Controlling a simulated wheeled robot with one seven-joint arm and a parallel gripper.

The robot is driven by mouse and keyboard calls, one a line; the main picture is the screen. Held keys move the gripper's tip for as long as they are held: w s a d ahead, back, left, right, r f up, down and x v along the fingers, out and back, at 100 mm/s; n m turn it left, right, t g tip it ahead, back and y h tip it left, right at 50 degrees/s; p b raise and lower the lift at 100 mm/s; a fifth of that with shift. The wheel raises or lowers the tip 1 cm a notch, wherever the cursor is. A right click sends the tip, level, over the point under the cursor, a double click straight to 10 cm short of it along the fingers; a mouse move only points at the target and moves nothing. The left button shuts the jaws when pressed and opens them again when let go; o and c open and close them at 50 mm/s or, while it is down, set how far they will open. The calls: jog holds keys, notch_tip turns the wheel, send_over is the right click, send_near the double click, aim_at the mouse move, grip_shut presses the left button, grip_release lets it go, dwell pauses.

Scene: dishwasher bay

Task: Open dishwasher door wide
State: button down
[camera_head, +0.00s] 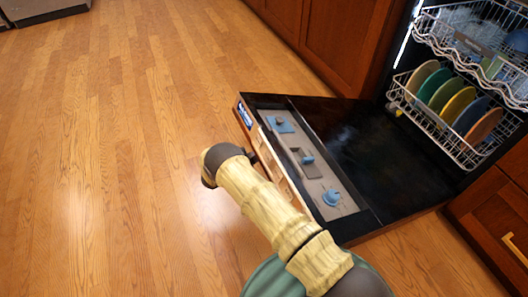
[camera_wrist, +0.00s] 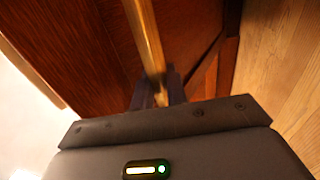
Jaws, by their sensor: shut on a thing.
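The dishwasher door (camera_head: 390,165) is swung far down and lies close to flat, with its black inner face and grey dispenser panel (camera_head: 310,165) facing up. My gripper (camera_wrist: 158,88) is shut on the brass-coloured door handle (camera_wrist: 145,35), which runs up between the fingers in the wrist view. In the head view my arm reaches to the door's outer edge, and the fingers and the handle are hidden there. The wooden door front (camera_wrist: 80,50) fills the upper left of the wrist view.
The lower rack (camera_head: 450,145) holds several coloured plates inside the dishwasher, with the upper rack (camera_head: 470,50) above it. Wooden cabinets (camera_head: 345,40) stand on both sides of the opening. The wood floor (camera_head: 110,150) left of the door is clear.

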jog(key=c, duration=1.5)
grip_release()
jog(key=shift+w+d+f, duration=0.1)
jog(key=shift+w+d, duration=0.15)
jog(key=shift+d, duration=0.05)
jog(key=shift+a, duration=0.15)
jog(key=shift+s+a, duration=0.1)
jog(key=b+v, duration=1.2)
jog(key=v, duration=0.5)
jog(key=shift+a+f, duration=0.1)
jog(key=shift+f, duration=0.05)
